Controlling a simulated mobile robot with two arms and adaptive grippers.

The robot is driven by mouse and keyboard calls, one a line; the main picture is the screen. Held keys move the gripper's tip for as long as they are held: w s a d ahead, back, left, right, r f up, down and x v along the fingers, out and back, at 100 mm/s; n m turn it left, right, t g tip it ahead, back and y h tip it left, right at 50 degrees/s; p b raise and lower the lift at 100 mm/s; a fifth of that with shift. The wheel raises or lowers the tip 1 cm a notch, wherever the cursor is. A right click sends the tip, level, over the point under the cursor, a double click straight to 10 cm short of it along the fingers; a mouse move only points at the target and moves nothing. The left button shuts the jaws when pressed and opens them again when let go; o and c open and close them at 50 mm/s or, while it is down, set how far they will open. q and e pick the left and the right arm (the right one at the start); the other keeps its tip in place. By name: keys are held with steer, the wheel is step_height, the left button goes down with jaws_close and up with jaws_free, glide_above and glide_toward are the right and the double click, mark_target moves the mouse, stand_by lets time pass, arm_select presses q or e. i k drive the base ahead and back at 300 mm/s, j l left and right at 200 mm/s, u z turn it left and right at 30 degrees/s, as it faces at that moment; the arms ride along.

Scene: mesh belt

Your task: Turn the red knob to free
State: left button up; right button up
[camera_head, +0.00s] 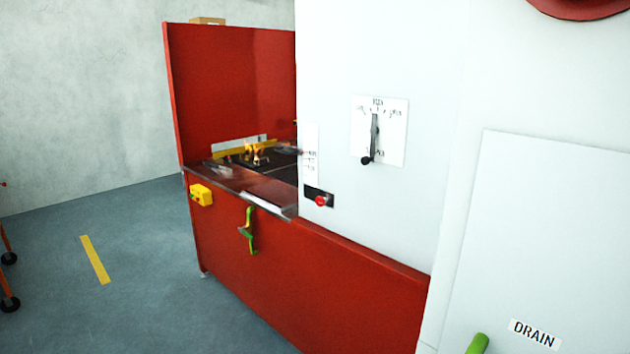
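A small red knob (320,201) sits on a dark plate (311,194) on the white machine housing, near the red lower panel. A larger dial plate (396,140) with a black lever (374,140) is to its upper right; the lever's dark ball end is at the bottom. The lettering on the dial is too small to read surely. I cannot tell which setting the red knob is at. Neither of my grippers shows in this view.
A red machine body (300,275) carries a yellow box (201,195) and a green handle (247,231). A white panel labelled DRAIN (534,333) stands close at right, with a green bar (478,344) below. Floor (150,260) is open at left, with an orange-legged item (6,243) at the edge.

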mark_target(320, 201)
steer(key=i+j+z, duration=0.15)
steer(key=z, duration=0.3)
steer(key=i+j+z, duration=0.1)
steer(key=j+z, duration=0.25)
steer(key=z, duration=0.15)
steer(key=i+j+z, duration=0.2)
steer(key=j, duration=0.55)
steer(key=j+z, duration=0.2)
steer(key=j, duration=0.6)
steer(key=i+j+z, duration=0.2)
steer(key=j, duration=0.6)
steer(key=k, duration=0.1)
